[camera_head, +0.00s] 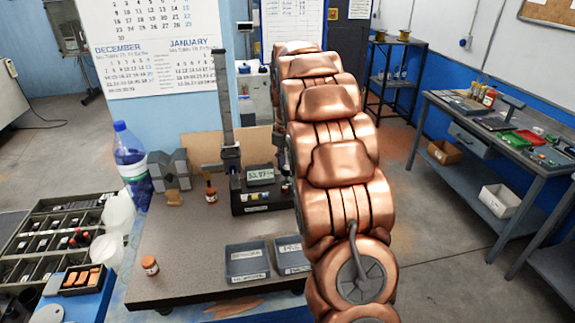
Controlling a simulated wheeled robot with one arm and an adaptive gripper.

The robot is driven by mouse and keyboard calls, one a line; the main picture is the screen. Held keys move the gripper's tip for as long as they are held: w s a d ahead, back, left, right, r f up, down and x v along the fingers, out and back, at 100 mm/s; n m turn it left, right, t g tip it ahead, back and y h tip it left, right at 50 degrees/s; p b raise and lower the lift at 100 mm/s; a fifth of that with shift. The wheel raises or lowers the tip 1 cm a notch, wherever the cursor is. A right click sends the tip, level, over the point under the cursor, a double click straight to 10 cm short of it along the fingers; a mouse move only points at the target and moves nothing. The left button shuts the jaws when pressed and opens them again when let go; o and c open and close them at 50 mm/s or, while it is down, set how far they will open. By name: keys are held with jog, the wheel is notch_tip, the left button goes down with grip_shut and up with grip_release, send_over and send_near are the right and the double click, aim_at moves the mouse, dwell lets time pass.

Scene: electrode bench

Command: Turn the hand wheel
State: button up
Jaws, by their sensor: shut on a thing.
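My copper-coloured arm rises through the middle of the view and covers what lies behind it. My gripper is hidden behind the arm, so neither its fingers nor what they hold can be seen. I cannot make out the hand wheel; it does not show clearly anywhere. A dark bench instrument with a small lit display (260,176) and a tall grey column (222,95) stands on the bench just left of my arm. Its right side is partly covered by the arm.
A blue-capped bottle (131,160) and a compartment organizer (45,240) are at left. Another workbench (500,140) stands at right, with clear floor before it.

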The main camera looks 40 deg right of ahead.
jog(key=shift+f+m+b, duration=0.1)
jog(key=shift+m+b, duration=0.2)
jog(key=shift+b, duration=0.1)
jog(key=shift+f+m+b, duration=0.15)
jog(key=shift+m+b, duration=0.65)
jog(key=shift+b, duration=0.35)
jog(key=shift+m+b, duration=0.85)
jog(key=shift+m, duration=0.05)
jog(key=m+b, duration=0.2)
jog(key=m, duration=0.1)
jog(key=shift+m+b, duration=0.3)
jog(key=shift+b, duration=0.1)
jog(key=m+b, duration=0.2)
jog(key=m, duration=0.2)
jog(key=shift+a+m, duration=0.1)
jog(key=shift+m, duration=0.2)
jog(key=m, duration=0.2)
jog(key=m+b, duration=0.1)
jog(key=m, duration=0.1)
jog(key=m+b, duration=0.1)
jog(key=m, duration=0.1)
jog(key=shift+r, duration=0.25)
jog(key=m+b, duration=0.1)
jog(key=m, duration=0.2)
jog(key=shift+a+m, duration=0.1)
jog(key=shift+m, duration=1.8)
